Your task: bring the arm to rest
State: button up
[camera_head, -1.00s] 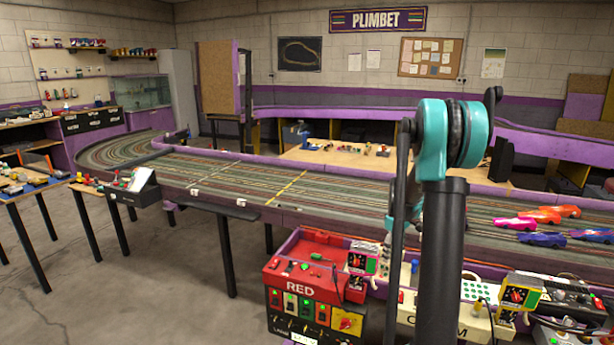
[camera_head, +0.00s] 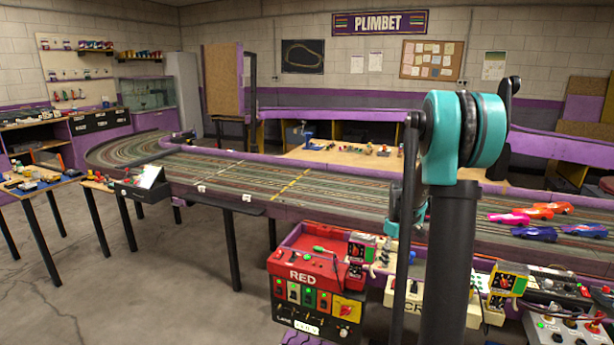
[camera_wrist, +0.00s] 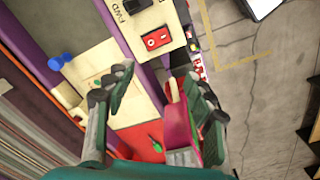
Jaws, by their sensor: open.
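My gripper (camera_wrist: 160,78) is open in the wrist view, its two fingers wide apart. Below it is a control bench with a beige panel (camera_wrist: 95,75) and a red part (camera_wrist: 140,140). A magenta piece (camera_wrist: 180,128) with a pale tip shows beside the right finger; I cannot tell whether it touches. In the head view my arm (camera_head: 455,240) rises upright at the right of centre with a teal joint at its top. The gripper cannot be made out there.
A red control box (camera_head: 305,278) and other switch boxes stand close around my arm. The striped slot track (camera_head: 300,195) runs behind, with several cars (camera_head: 535,232) at the right. A side table (camera_head: 38,182) stands at the left. Grey floor (camera_head: 140,290) is open at the lower left.

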jog(key=s+a+m+t, duration=0.1)
jog(key=s+a+m, duration=0.2)
jog(key=s, duration=1)
jog(key=s+a+m+t, duration=0.2)
jog(key=s+a, duration=0.5)
jog(key=s, duration=0.6)
jog(key=shift+s+a+f+m+t, duration=0.2)
jog(key=shift+s+f+m+t, duration=0.1)
jog(key=shift+f+m, duration=0.15)
